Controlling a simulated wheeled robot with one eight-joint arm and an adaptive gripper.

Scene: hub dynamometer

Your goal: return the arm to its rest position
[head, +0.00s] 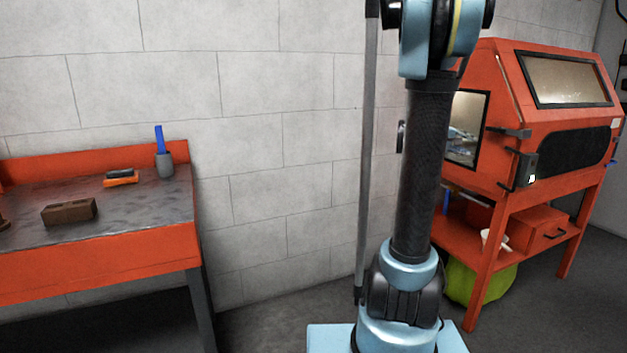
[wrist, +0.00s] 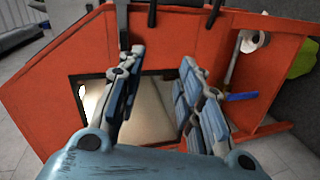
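My arm stands upright in the middle of the head view, a dark link between light-blue joints, and its upper end runs out of the top of the picture. My gripper is outside the head view. In the wrist view my gripper (wrist: 160,80) shows with its two fingers spread well apart and nothing between them. Behind the fingers is the orange cabinet (wrist: 60,80) with its window. I cannot tell how far the fingertips are from it.
The orange cabinet (head: 507,80) stands on legs at the right, with a green bag (head: 480,281) beneath.

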